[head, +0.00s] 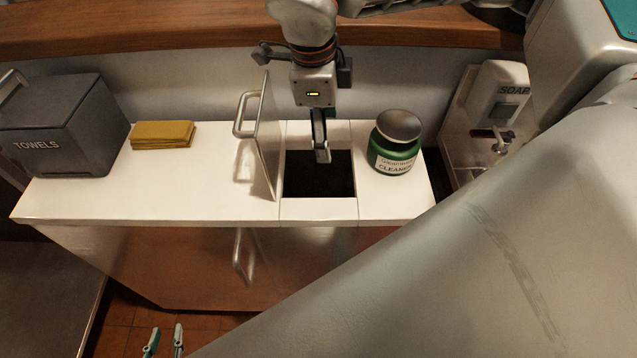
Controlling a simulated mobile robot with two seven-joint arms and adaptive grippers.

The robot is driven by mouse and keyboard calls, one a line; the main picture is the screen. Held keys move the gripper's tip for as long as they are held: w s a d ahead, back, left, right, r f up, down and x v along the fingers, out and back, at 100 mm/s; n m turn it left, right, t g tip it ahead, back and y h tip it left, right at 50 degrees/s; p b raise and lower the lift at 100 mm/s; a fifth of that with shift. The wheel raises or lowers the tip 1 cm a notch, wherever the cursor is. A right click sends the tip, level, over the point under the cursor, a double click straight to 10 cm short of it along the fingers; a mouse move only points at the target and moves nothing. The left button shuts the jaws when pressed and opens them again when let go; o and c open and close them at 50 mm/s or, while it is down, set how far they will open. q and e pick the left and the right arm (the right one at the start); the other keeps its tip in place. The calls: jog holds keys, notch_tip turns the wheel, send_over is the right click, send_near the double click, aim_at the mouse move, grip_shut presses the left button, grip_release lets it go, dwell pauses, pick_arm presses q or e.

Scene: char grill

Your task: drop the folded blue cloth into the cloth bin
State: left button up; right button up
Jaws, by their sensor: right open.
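No blue cloth is visible in the head view. A square dark opening (319,174) in the white counter has its lid (268,140) standing up along its left side; it looks like the cloth bin, but I see no label. The inside is too dark to show any contents. My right gripper (321,156) points down over the back part of this opening, open, seen nearly edge-on, with no cloth visible in it. My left gripper (163,345) shows only its fingertips at the bottom edge, apart, with nothing visible between them.
A grey box marked TOWELS (62,135) and a folded yellow cloth (162,134) are on the counter's left. A green cleaner jar (396,148) stands just right of the opening. A soap dispenser (502,95) is further right. The counter (140,195) is clear in front of the yellow cloth.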

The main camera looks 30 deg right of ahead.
notch_tip(320, 180, up, 11)
jog(key=a, duration=0.1)
jog(key=shift+s+a, duration=0.25)
jog(key=shift+a, duration=0.15)
jog(key=shift+r, duration=0.1)
